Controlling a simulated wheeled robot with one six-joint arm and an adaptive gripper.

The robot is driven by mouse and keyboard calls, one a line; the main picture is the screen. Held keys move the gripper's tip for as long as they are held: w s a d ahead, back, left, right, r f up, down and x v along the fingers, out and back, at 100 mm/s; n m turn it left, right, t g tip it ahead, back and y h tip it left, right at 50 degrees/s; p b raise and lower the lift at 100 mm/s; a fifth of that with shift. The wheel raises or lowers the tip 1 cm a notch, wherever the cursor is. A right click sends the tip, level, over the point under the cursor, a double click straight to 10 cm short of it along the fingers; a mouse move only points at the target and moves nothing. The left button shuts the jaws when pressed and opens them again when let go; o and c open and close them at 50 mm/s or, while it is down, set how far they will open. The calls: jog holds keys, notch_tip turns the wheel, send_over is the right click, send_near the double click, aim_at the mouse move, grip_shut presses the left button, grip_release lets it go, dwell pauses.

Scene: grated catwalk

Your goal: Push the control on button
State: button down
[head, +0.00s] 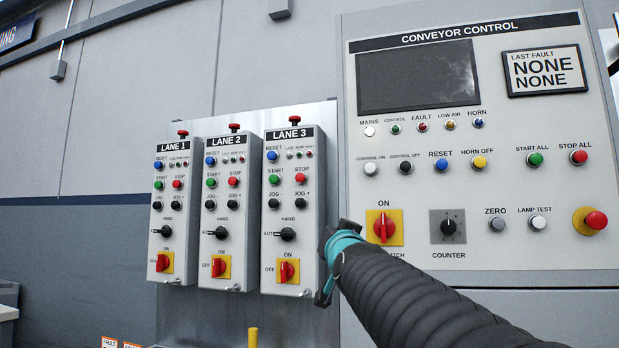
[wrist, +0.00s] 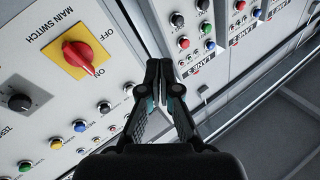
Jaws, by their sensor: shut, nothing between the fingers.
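The control on button (head: 370,169) is a round white button at the left of the conveyor control panel (head: 430,285), under its CONTROL ON label. The black control off button (head: 405,168) sits just right of it. In the wrist view the panel appears turned, and the control on button (wrist: 128,88) seems to lie just left of the fingers. My gripper (head: 326,262) is in front of the gap between the lane 3 box and the panel, below and left of the button. Its fingertips (wrist: 158,72) are together and empty, apart from the button. My arm partly hides the main switch label.
The red main switch (head: 383,227) on a yellow plate is below the button. A blue reset button (head: 441,165) and yellow horn off button (head: 479,162) continue the row. The lane 3 box (head: 311,215) stands left of the panel. A red emergency stop (head: 595,221) is far right.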

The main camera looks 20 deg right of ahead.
aim_at(370, 168)
jog(key=d+r+m+t+h, duration=0.2)
jog(key=d+r+m+h, duration=0.1)
jog(key=r, duration=0.5)
jog(key=w+d+r+m+t+h, duration=0.1)
jog(key=d+r+m+t+h, duration=0.1)
jog(key=d+r+m+h, duration=0.2)
notch_tip(370, 168, up, 4)
jog(key=d+h, duration=0.1)
jog(key=h, duration=0.2)
jog(key=shift+w+d+m+b, duration=0.2)
jog(key=shift+m+b, duration=0.1)
jog(key=shift+b, duration=0.1)
jog(key=shift+r, duration=0.1)
jog(key=w+d+p, duration=0.1)
jog(key=w, duration=0.1)
jog(key=w+d+p, duration=0.1)
jog(key=w+d, duration=0.1)
jog(key=w+d+p, duration=0.1)
jog(key=w+p, duration=0.1)
jog(key=shift+w+d+r, duration=0.1)
jog(key=shift+w+d, duration=0.1)
jog(key=shift+w, duration=0.1)
jog(key=shift+w+d, duration=0.3)
jog(key=shift+w, duration=0.05)
jog(key=shift+w+d+p, duration=0.1)
jog(key=shift+w+p, duration=0.05)
jog(key=shift+p, duration=0.2)
jog(key=shift+w+d, duration=0.15)
jog(key=shift+w, duration=0.1)
